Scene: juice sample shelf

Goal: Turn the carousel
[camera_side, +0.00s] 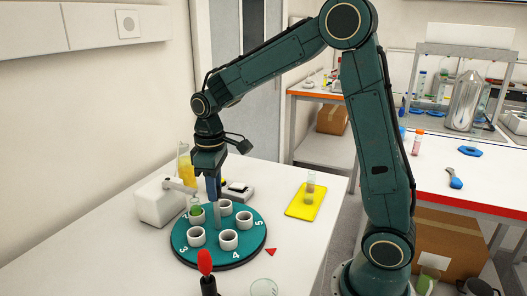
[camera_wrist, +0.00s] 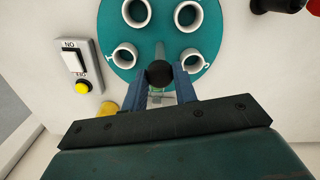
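The carousel (camera_side: 203,256) is a teal disc on the white table with several white cup holders and white numbers. It also shows in the wrist view (camera_wrist: 160,20). A grey post (camera_side: 217,213) rises from its middle, topped by a black ball knob (camera_wrist: 159,73). My gripper (camera_side: 214,196) points down over the post. In the wrist view its blue fingers (camera_wrist: 161,76) stand on both sides of the knob. I cannot tell whether they press on it. One holder at the left holds a tube with green contents (camera_side: 196,210). The fingers partly hide the near holder in the wrist view.
A white device (camera_side: 158,203) and a yellow-filled cylinder (camera_side: 185,168) stand behind the carousel. A switch box (camera_side: 238,190) with a yellow button (camera_wrist: 82,88) is close by. A red-topped black object (camera_side: 206,264) and a glass dish (camera_side: 264,287) are in front. A red triangle (camera_side: 271,252) marks the table.

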